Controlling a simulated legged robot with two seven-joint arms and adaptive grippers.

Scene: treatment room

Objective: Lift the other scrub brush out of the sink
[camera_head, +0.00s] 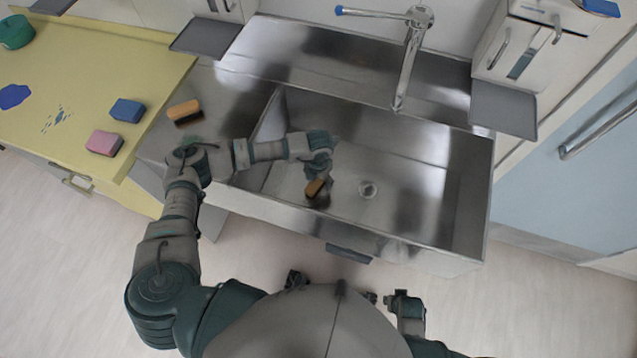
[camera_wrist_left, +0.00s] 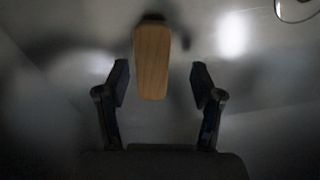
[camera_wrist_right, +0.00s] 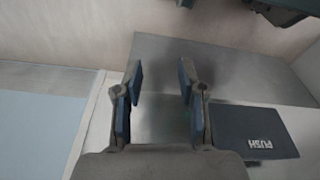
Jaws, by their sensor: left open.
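One scrub brush with an orange-brown wooden back (camera_head: 315,187) lies in the sink basin (camera_head: 420,190), left of the drain. In the left wrist view the brush (camera_wrist_left: 152,62) shows wood side up, between and slightly beyond the fingertips. My left gripper (camera_wrist_left: 160,85) is open, with a gap on both sides of the brush. In the head view the left hand (camera_head: 318,165) reaches over the basin and partly covers the brush's upper end. Another scrub brush (camera_head: 184,111) sits on the steel drainboard to the left. My right gripper (camera_wrist_right: 160,88) is open and empty.
A tall faucet (camera_head: 408,65) rises behind the basin, and the drain (camera_head: 368,190) lies right of the brush. A yellow counter at left (camera_head: 75,80) holds a blue sponge (camera_head: 127,110) and a pink sponge (camera_head: 104,143). A PUSH panel (camera_wrist_right: 255,132) shows near my right gripper.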

